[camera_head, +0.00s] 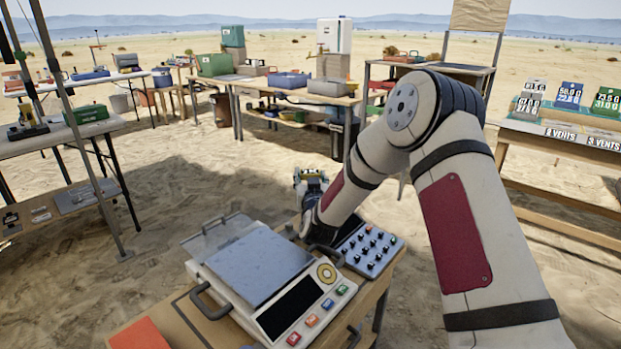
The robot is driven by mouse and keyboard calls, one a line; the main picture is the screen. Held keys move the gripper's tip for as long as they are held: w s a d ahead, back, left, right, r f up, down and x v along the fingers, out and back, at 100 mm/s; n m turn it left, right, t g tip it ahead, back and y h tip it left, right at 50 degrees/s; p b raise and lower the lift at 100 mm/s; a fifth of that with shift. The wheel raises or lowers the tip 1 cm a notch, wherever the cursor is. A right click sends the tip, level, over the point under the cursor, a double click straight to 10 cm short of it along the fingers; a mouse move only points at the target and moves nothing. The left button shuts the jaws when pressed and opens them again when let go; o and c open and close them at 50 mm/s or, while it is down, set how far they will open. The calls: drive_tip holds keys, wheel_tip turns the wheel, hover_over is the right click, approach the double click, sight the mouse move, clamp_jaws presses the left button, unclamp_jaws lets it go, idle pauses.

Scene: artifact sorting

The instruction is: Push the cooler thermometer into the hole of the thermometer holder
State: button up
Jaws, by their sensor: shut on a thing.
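I cannot tell whether the blue-grey block (382,262), which has several dark knobs on top, is the thermometer holder.
A white scale (210,277) with a grey plate, dark display and coloured buttons fills the near table left of my gripper. An orange-red sheet (140,335) lies at the front left. Other tables stand left, behind and right, with open sand between.

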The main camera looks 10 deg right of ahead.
drive_tip(key=shift+f+b, duration=0.8)
drive_tip(key=shift+f, duration=0.1)
drive_tip(key=o, duration=1.3)
drive_tip(key=shift+r, duration=0.1)
wheel_tip(320, 180, up, 10)
